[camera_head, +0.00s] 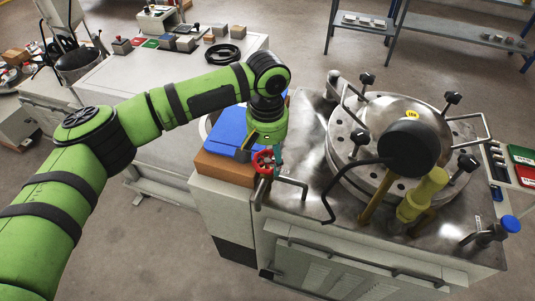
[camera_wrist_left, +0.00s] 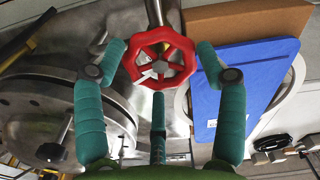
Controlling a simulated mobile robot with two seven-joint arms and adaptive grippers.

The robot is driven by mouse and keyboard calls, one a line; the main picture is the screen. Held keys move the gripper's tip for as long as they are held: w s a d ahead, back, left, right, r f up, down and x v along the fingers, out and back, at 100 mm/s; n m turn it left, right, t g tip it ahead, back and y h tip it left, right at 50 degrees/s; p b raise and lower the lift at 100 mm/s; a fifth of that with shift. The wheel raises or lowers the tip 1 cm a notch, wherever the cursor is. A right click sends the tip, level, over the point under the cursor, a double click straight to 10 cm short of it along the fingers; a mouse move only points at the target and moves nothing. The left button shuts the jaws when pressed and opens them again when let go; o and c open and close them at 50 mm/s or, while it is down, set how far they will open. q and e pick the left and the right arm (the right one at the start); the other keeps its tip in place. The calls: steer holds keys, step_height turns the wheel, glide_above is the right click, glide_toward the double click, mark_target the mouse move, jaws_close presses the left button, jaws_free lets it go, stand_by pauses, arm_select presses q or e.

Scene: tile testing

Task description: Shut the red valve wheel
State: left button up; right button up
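The red valve wheel (camera_head: 264,161) sits on a metal pipe at the left front corner of the steel-topped bench. In the left wrist view the wheel (camera_wrist_left: 187,57) is near the upper middle, with its spokes and hub showing. My left gripper (camera_head: 270,155) is over the wheel, pointing down at it. In the left wrist view its teal fingers (camera_wrist_left: 161,54) are spread, one on each side of the wheel, with a third finger below. I see narrow gaps at the rim; contact is not clear. My right gripper is not in view.
A round steel vessel (camera_head: 342,152) with clamps stands right of the wheel; a black disc and yellow fitting (camera_head: 424,194) are in front of it. A blue board (camera_head: 230,128) on a brown box (camera_head: 222,168) lies close left. A blue-capped valve (camera_head: 511,224) is far right.

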arm_select(q)
steer(key=shift+s+f, duration=0.2)
steer(key=shift+s, duration=0.05)
